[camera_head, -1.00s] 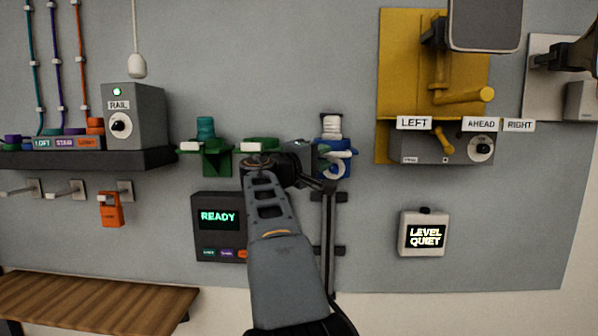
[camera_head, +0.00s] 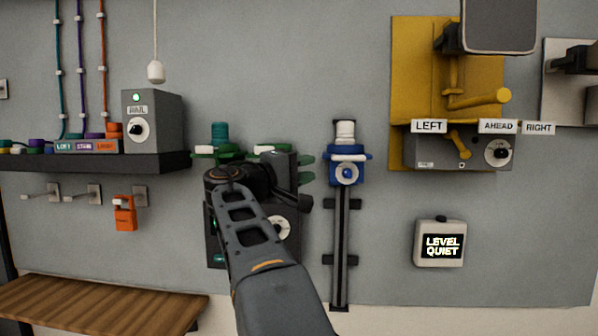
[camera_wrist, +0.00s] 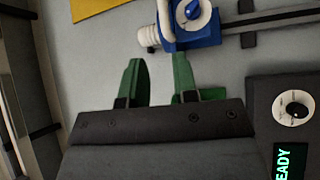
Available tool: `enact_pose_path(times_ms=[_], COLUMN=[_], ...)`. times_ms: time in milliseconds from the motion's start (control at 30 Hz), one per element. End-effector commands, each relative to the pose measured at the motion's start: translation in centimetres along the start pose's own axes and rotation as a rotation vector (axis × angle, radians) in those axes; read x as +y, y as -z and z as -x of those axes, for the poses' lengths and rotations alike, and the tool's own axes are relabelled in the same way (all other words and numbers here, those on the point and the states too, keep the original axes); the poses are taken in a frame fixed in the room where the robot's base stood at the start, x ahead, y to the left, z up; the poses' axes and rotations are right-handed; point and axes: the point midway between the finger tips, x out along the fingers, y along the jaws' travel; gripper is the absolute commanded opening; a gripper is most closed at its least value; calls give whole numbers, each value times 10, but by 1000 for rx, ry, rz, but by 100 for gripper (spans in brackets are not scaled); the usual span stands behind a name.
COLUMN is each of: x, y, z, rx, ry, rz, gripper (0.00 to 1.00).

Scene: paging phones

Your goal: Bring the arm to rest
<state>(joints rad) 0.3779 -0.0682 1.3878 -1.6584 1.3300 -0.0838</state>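My gripper (camera_head: 306,168) is in front of the grey wall panel, its green fingers pointing right toward the blue bracket (camera_head: 347,172). In the wrist view my gripper (camera_wrist: 159,72) has its two green fingers apart, with nothing between them. My arm's links are raised and bent from the lower middle of the head view. They cover much of the dark box (camera_head: 296,222) with the round dial.
A dark shelf (camera_head: 95,163) with a grey dial box (camera_head: 152,118) is at left, above hooks and an orange tag (camera_head: 124,213). A wooden ledge (camera_head: 95,303) is at lower left. A yellow lever unit (camera_head: 420,70) and a LEVEL QUIET display (camera_head: 440,243) are at right.

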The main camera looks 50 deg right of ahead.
Motion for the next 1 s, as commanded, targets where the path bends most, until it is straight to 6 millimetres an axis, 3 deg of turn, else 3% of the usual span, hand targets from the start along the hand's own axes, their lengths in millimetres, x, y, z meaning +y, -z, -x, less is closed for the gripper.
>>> enact_pose_path(times_ms=[333, 433, 567, 667, 800, 900, 1000], x=[-1, -20, -85, -153, -238, -284, -317], y=[2, 10, 22, 22, 4, -20, -48], z=[0, 1, 12, 44, 116, 173, 227], rx=[12, 48, 116, 184, 250, 266, 258], ry=[4, 77, 285, 533, 903, 1146, 1356], rz=[-6, -14, 0, -3, -35, -64, -90], gripper=[27, 27, 27, 27, 27, 27, 27])
